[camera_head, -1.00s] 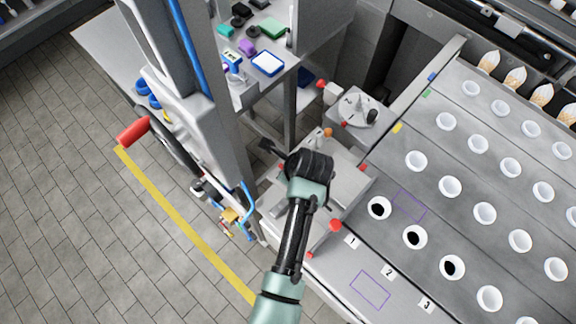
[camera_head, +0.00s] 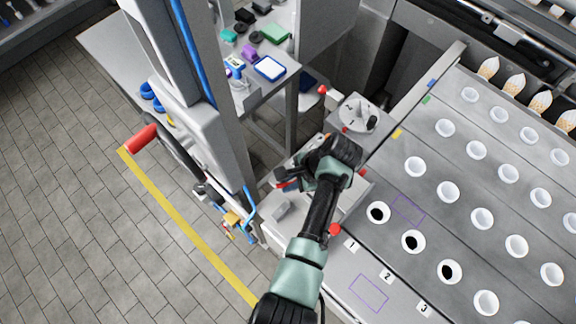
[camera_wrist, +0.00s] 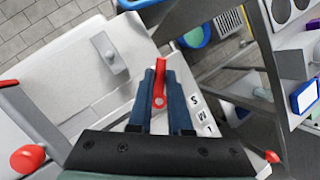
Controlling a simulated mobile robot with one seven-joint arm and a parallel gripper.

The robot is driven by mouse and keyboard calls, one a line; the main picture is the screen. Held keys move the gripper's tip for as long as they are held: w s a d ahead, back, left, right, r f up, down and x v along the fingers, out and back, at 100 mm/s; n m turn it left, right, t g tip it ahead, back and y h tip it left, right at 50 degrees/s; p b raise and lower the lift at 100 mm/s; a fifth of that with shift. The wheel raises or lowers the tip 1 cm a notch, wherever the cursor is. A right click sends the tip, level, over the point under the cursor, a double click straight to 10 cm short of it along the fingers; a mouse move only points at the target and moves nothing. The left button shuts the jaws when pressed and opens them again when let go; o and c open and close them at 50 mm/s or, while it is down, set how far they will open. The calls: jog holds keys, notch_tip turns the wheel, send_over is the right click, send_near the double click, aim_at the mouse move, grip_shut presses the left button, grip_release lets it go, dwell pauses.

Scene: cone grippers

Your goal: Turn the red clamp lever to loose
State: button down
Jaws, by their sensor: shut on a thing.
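The red clamp lever (camera_wrist: 160,70) shows in the wrist view between the two dark blue fingers of my gripper (camera_wrist: 160,76). Its round pivot end (camera_wrist: 159,102) lies nearer the palm. The fingers are shut on the lever, one on each side. Small white plates with dark letters (camera_wrist: 196,100) lie just right of the fingers; I cannot read them all. In the head view my gripper (camera_head: 288,181) is low over the grey machine top, left of my wrist, and the lever is mostly hidden there.
A grey block (camera_wrist: 110,55) with a round stud stands on the machine top. Red knobs (camera_head: 334,229) sit at its edges. A dial (camera_head: 358,113) is behind. A plate with several cups (camera_head: 447,192) lies right. A grey column (camera_head: 200,110) stands left.

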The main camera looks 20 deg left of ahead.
jog(key=n, duration=0.1)
jog(key=n+g, duration=0.1)
jog(key=n, duration=0.1)
jog(key=d+n+g+h+b, duration=0.1)
jog(key=n, duration=0.1)
jog(key=shift+s, duration=0.25)
jog(key=shift+n, duration=0.3)
jog(key=c, duration=0.8)
grip_release()
jog(key=shift+c, duration=0.2)
jog(key=p+v, duration=0.1)
jog(key=v, duration=1.2)
